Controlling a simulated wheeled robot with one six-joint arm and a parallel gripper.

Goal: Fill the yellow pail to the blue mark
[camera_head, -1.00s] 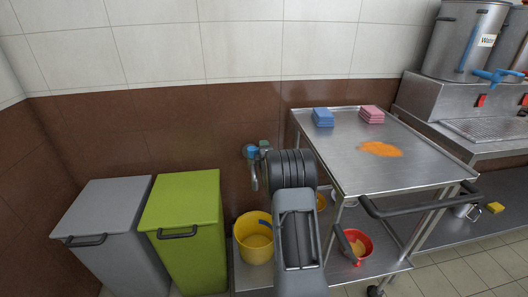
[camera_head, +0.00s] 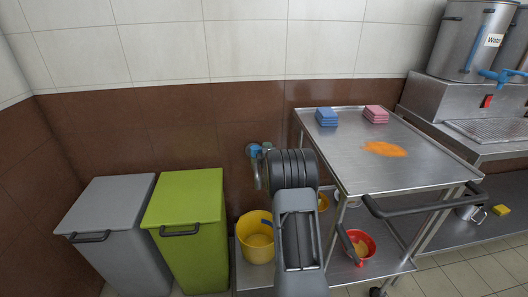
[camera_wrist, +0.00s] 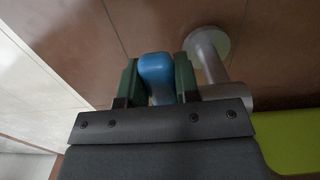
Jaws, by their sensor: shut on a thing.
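The yellow pail (camera_head: 257,249) stands upright on a low grey surface below the wall tap. A dark blue patch shows on its inner wall, and a paler area shows at its bottom; I cannot tell the level of any water. The tap's blue handle (camera_head: 254,150) shows at the wall, and its metal spout (camera_head: 257,178) is partly covered by my arm. In the wrist view, my gripper (camera_wrist: 158,78) has its green fingers on both sides of the blue handle (camera_wrist: 156,70), shut on it. The metal tap body (camera_wrist: 208,60) is just right of it.
A grey bin (camera_head: 105,220) and a green bin (camera_head: 185,225) stand left of the pail. A steel trolley (camera_head: 370,175) with blue and pink cloths and an orange spill stands right; a red bucket (camera_head: 358,243) is on its lower shelf. Steel urns stand at far right.

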